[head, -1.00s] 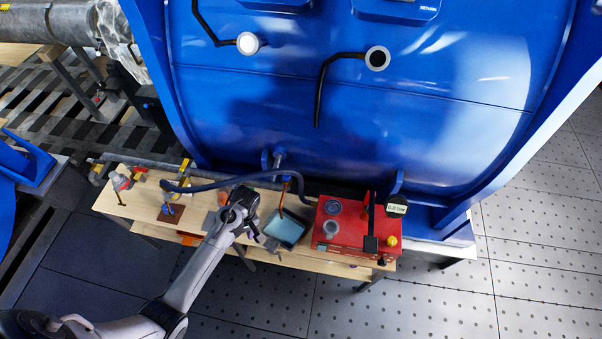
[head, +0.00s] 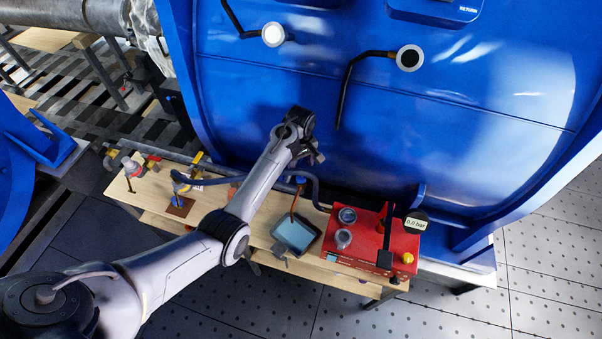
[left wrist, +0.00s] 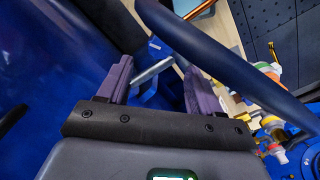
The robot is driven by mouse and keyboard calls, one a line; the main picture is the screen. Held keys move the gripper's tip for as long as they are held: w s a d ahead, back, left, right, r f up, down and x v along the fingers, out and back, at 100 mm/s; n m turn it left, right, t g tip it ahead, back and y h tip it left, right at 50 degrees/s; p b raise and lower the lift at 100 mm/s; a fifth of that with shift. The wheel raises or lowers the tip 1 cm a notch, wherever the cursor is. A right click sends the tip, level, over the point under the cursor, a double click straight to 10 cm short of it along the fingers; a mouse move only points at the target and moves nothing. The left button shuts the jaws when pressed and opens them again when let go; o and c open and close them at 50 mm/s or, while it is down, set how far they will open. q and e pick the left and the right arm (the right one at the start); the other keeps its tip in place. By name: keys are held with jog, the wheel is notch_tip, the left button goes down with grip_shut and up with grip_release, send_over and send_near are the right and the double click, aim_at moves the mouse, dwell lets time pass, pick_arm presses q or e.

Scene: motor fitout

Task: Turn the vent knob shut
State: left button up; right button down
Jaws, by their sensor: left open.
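No part is clearly marked as the vent knob; a yellow knob (head: 408,258) sits at the right end of the red pump box (head: 345,262). My left gripper (head: 317,157) is in front of the lower blue housing in the head view, up and left of the red box and apart from the yellow knob. In the left wrist view my gripper (left wrist: 158,70) has its purple fingers spread. A silvery rod or pipe (left wrist: 152,72) with blue parts shows between and beyond them; contact cannot be told. My forearm hides part of the bench. My right gripper is not in view.
A dark blue hose (left wrist: 215,58) crosses close beside the fingers. The wooden bench (head: 150,205) carries a tray of pale blue liquid (head: 294,234) and small fittings. The large blue housing (head: 440,130) has two black levers above. A gauge (head: 416,223) reads 0.0 bar.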

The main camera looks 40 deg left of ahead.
aim_at(301, 176)
pick_arm(q)
notch_tip(301, 176, down, 7)
jog(key=shift+r, duration=0.2)
dwell(0.3)
jog(key=c, duration=1.1)
jog(key=shift+o, duration=0.2)
